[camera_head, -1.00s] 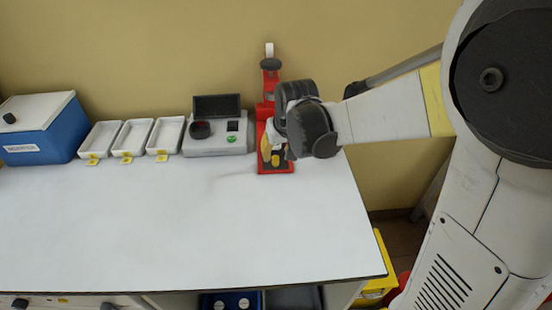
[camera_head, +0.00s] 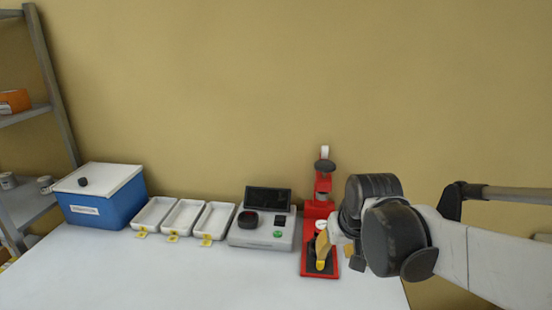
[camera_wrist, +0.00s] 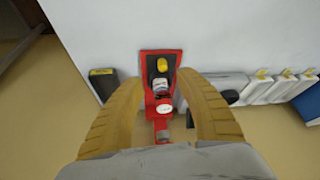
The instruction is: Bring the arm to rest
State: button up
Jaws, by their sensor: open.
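My gripper (camera_head: 334,258) is in front of and above a red stand (camera_head: 323,190) at the right end of the white table. Its two yellow fingers are spread apart in the wrist view (camera_wrist: 160,80), with nothing held between them. Between and beyond them the wrist view shows the red stand (camera_wrist: 145,66) with a round white gauge, a small pale cylindrical part and a yellow knob. My wrist joints hide the table to the right of the stand in the head view.
A grey instrument (camera_head: 262,238), several white trays (camera_head: 183,217) with yellow tags and a blue box (camera_head: 103,206) with a white lid line the table's back. A small dark block (camera_wrist: 103,85) is beside the stand. The front of the table (camera_head: 150,275) is clear. A shelf (camera_head: 52,90) stands at left.

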jog(key=s+d+t, duration=0.1)
jog(key=s+t, duration=0.1)
jog(key=s, duration=1.2)
jog(key=shift+s+d+r, duration=0.25)
jog(key=shift+s+r, duration=0.15)
